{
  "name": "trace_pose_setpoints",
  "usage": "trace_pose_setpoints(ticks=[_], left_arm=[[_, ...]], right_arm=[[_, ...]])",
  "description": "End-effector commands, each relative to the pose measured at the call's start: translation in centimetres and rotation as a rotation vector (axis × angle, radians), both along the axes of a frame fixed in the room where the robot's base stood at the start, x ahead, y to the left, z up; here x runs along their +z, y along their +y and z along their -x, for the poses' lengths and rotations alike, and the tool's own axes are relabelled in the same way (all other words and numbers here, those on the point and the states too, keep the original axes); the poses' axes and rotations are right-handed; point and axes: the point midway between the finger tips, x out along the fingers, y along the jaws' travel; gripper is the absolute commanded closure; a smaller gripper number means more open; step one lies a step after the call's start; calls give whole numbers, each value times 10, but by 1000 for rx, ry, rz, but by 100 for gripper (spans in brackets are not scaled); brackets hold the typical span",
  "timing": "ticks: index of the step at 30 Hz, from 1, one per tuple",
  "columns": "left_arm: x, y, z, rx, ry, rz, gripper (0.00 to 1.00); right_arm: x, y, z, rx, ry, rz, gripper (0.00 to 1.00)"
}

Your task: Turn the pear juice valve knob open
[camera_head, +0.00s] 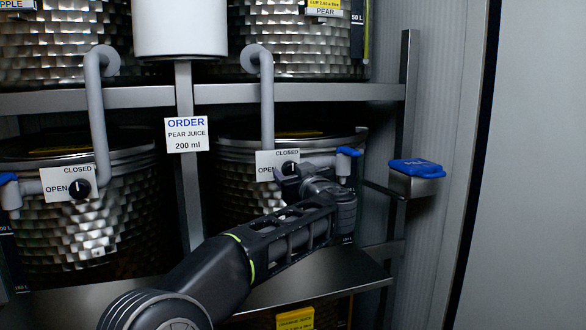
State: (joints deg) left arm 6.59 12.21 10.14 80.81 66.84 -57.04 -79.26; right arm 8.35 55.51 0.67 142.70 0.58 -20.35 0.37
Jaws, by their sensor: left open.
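The pear juice valve knob (290,168) is a small black knob on a white card (266,164) marked OPEN and CLOSED. It sits on the grey pipe that comes down from the upper right tank labelled PEAR. My left gripper (291,180) is open with its tips at the knob, just below and around its lower side. The gripper and wrist hide part of the card and knob, so I cannot tell whether the fingers touch it. The knob's exact setting is hard to read. My right gripper is not in view.
A second black knob (79,188) with an OPEN/CLOSED card is on the left pipe. An order sign (186,135) reads pear juice 200 ml. A blue-topped metal box (416,170) is right of the gripper. Steel tanks and shelf rails surround the arm.

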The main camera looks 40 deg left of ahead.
Motion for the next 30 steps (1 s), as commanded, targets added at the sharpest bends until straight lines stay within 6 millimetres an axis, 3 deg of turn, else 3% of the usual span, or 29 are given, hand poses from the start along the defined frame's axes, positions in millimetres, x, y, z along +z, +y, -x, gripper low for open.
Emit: trace_pose_setpoints(ticks=[11, 30], left_arm=[[-1, 5, -4, 0, 0, 0, 42], [-1, 5, -4, -1, 1, 1, 95]], right_arm=[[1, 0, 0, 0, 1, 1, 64], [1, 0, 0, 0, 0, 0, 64]])
